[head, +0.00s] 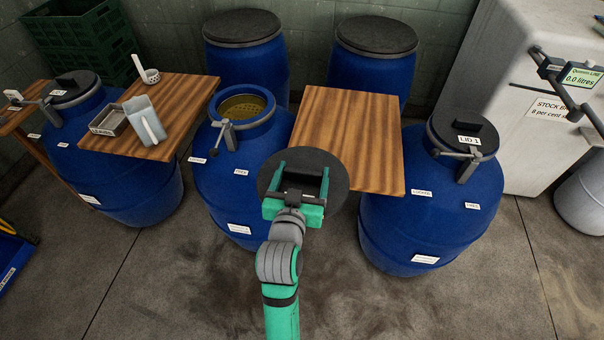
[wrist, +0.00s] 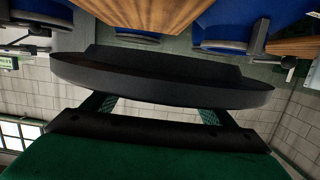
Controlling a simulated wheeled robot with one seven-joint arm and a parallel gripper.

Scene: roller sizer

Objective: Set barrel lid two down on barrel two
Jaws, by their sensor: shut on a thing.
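My gripper (head: 302,180) is shut on a round dark barrel lid (head: 339,184), whose label I cannot read. The lid is held in the air in front of the wooden board at the middle right. In the wrist view the lid (wrist: 160,88) spans the picture nearly edge-on, with a raised grip bar across it. An open blue barrel (head: 215,172) stands to the left of the lid, with yellowish-brown contents (head: 241,104) inside its rim. The lid is apart from this barrel's mouth, to its lower right. The barrel's small labels are too small to read.
A lever clamp (head: 228,134) stands at the open barrel's front rim. The right barrel (head: 432,225) wears a lid marked LID 1 (head: 470,141). A wooden board (head: 350,135) lies between these barrels. The left board (head: 178,100) carries a jug (head: 145,118) and a small tray (head: 108,120).

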